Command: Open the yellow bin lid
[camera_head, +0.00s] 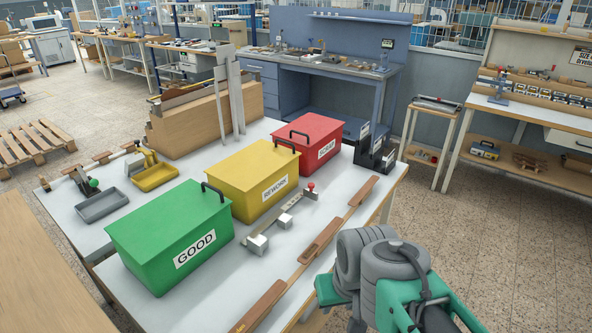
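The yellow bin (238,186) stands in the middle of the white table, with a REWORK label on its front. Its yellow lid (250,164) lies flat and closed, with a dark handle (286,144) near the lid's far right edge. My grey and green arm shows at the lower right, beside the table's near right edge and apart from the bin. My gripper's fingers are not in view.
A closed green GOOD bin (160,227) stands in front-left of the yellow bin, and a closed red bin (306,132) behind-right. A metal fixture with a red knob (311,187) and a long wooden strip (318,243) lie on the near right side. A wooden rack (190,127) stands behind.

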